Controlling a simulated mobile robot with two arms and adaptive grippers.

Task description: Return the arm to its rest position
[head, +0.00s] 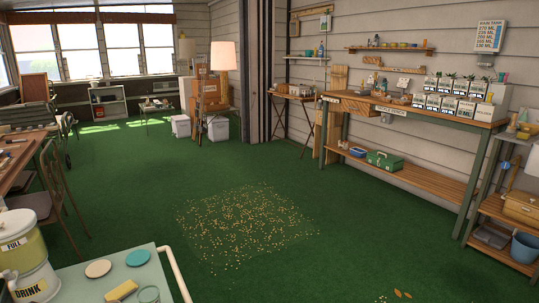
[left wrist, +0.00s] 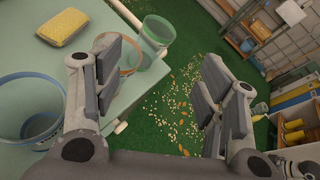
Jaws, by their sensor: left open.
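My left gripper (left wrist: 160,65) shows only in the left wrist view. Its two dark fingers are wide apart, with nothing held between them. It hangs above the edge of a pale green table (left wrist: 125,12). Neither arm shows in the head view, and my right gripper is in no view.
The pale green table (head: 85,285) in the head view holds a drink dispenser (head: 25,250), two round coasters, a yellow sponge (head: 121,290) and a cup (head: 148,294). Scattered bits (head: 245,222) lie on the green floor. A workbench (head: 410,112) stands right; the middle floor is open.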

